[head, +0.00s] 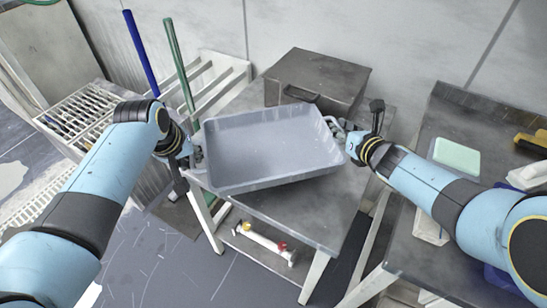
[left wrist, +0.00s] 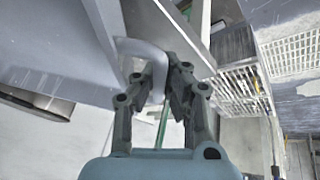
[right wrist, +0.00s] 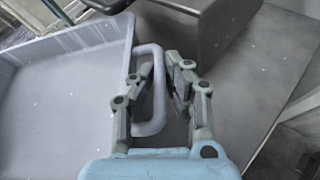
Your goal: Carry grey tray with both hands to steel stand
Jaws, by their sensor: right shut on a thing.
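The grey tray (head: 270,152) is an empty shallow rectangular tub with a loop handle at each end. It is over a grey steel-topped stand (head: 318,213) with pale legs, its left end reaching past the stand's left edge. I cannot tell whether its bottom touches the top. My left gripper (head: 190,160) is at the left handle, which passes between its close-set fingers in the left wrist view (left wrist: 160,75). My right gripper (head: 352,145) is shut on the right handle (right wrist: 158,105), seen in the right wrist view.
A dark metal box (head: 318,77) stands on the stand behind the tray. A bench at right holds a pale green block (head: 457,156) and a yellow-black item (head: 532,142). Floor shows in front.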

